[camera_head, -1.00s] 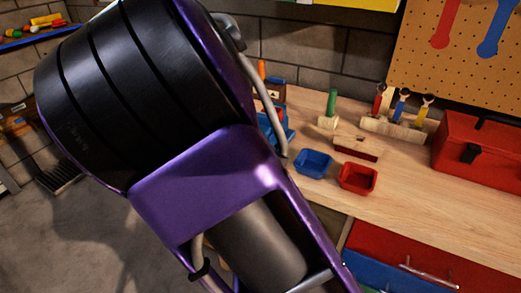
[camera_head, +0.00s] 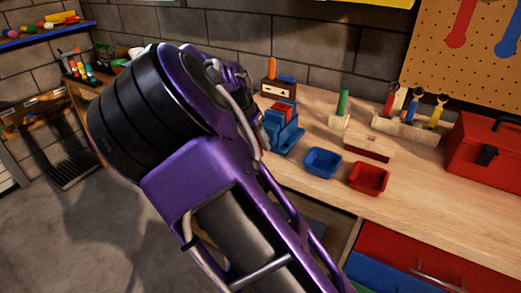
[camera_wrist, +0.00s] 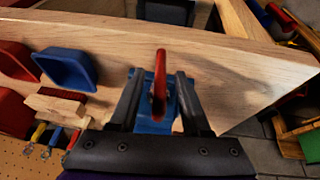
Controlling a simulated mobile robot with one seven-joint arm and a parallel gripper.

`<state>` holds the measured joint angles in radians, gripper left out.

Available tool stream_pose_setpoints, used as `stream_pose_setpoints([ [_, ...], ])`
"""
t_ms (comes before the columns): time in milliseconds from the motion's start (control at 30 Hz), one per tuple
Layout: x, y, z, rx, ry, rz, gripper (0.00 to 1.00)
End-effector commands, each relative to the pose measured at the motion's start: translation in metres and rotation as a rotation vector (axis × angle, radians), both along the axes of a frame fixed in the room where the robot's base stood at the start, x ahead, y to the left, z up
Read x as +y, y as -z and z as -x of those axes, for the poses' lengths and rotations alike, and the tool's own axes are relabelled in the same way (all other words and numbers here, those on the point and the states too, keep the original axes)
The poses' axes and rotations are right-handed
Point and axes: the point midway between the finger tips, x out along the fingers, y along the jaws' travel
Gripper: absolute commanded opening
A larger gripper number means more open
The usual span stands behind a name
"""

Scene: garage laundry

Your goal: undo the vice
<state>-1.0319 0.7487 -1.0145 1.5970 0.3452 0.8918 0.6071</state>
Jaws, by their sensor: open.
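The vice (camera_head: 284,136) is blue with a red part on top, and sits near the left end of the wooden workbench in the head view. In the wrist view the blue vice (camera_wrist: 148,124) lies below and between my fingers. Its red handle (camera_wrist: 160,85) points up the picture between the two fingertips. My gripper (camera_wrist: 160,73) is open, with one dark finger on each side of the handle. I cannot tell whether either finger touches it. In the head view my purple arm hides the gripper.
A blue bin (camera_head: 322,162) and a red bin (camera_head: 369,178) stand right of the vice on the workbench (camera_head: 440,205). A wooden brush (camera_head: 367,147) lies behind them. A red toolbox (camera_head: 485,155) stands at the right. The bench's front edge is clear.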

Motion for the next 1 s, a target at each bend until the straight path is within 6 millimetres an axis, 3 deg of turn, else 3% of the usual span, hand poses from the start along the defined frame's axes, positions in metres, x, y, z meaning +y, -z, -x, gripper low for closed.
stream_pose_setpoints([
  [200,-0.007,0.023,-0.007,0.000,0.000,0.001,0.47],
  [567,-0.008,0.027,-0.008,0.000,0.000,-0.001,0.47],
  [833,-0.008,0.027,-0.008,0.000,0.000,-0.001,0.00],
  [1000,-0.008,0.026,-0.008,-0.001,0.000,0.000,0.00],
])
